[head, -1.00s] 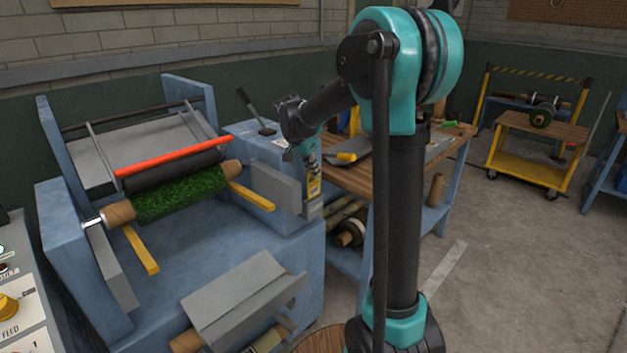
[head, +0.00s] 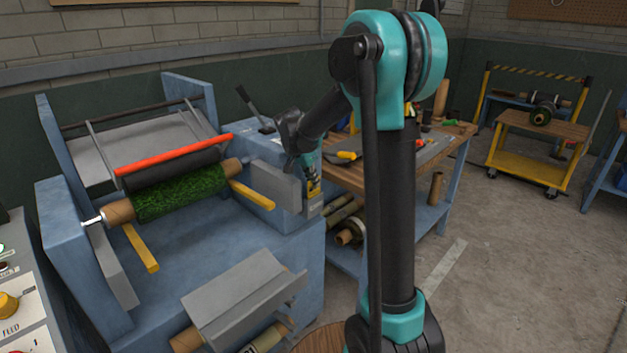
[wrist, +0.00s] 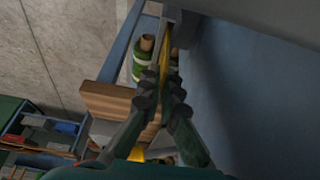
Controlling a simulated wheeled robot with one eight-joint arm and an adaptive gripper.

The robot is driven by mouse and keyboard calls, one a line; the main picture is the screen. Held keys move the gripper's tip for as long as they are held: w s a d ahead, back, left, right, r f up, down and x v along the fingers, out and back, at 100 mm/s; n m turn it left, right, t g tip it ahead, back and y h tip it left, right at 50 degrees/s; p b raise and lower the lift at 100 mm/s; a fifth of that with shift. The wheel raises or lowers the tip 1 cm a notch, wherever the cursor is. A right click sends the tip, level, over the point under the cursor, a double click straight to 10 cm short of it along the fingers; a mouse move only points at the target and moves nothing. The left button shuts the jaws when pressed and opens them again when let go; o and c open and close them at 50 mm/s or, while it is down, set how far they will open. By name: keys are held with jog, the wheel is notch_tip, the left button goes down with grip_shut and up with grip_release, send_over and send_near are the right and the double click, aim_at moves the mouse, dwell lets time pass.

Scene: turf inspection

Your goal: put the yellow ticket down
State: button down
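The yellow ticket (head: 313,187) is upright beside the grey plate on the blue machine's right side. Its lower end is at a small grey holder (head: 315,207); I cannot tell how deep it sits. My gripper (head: 310,172) is above it, pointing down, with its fingers on the ticket's upper part. In the wrist view the ticket (wrist: 171,67) is a thin edge-on yellow strip running between the fingertips (wrist: 163,86), which look closed on it. The fingers hide part of the ticket.
The blue machine with a green turf roll (head: 180,192) stands left. A wooden-topped bench (head: 350,178) with tools is behind my gripper, with rolls on its lower shelf. A yellow cart (head: 530,168) stands at the back right. The floor (head: 500,270) at right is clear.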

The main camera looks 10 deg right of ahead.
jog(key=c, duration=1.7)
grip_release()
jog(key=d+v, duration=0.1)
jog(key=v, duration=1.2)
jog(key=s+d+f+n+y, duration=0.1)
jog(key=s+d+f+n, duration=0.1)
jog(key=s+f, duration=0.5)
jog(key=s+d+f+n+t+y, duration=0.1)
jog(key=s+f+n, duration=0.4)
jog(key=s, duration=0.6)
jog(key=s+d+f+n+y, duration=0.1)
jog(key=s+d+f+n, duration=0.2)
jog(key=s+f, duration=0.6)
jog(key=shift+s+d+f+n+y, duration=0.2)
jog(key=shift+d+n+y, duration=0.2)
jog(key=shift+d, duration=0.2)
